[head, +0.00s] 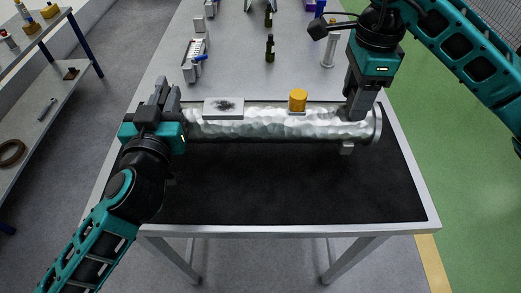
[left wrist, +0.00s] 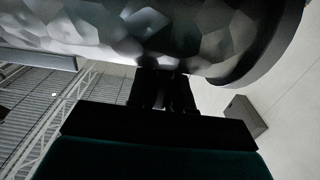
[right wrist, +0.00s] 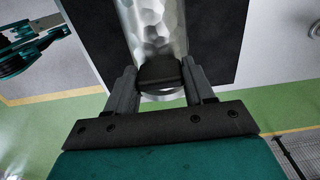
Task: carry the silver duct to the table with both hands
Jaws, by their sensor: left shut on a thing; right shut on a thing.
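The silver duct (head: 265,125), a long faceted tube with a flanged end at the right, lies crosswise over the black mat (head: 290,190) of the table (head: 300,229). I cannot tell whether it touches the mat. A pale plate and an orange cap show along its upper side. My left gripper (head: 180,108) is shut on its left end; the duct (left wrist: 140,30) fills the top of the left wrist view above the left fingers (left wrist: 163,85). My right gripper (head: 354,116) is shut on it near the flange; the right wrist view shows the duct (right wrist: 155,25) between the fingers (right wrist: 158,80).
Behind the mat, the table holds a grey rack (head: 194,60), dark bottles (head: 270,48) and a pale stand (head: 328,50). Shelving (head: 35,75) with small items stands at the left. The front of the mat is clear. Green floor (head: 425,170) lies to the right.

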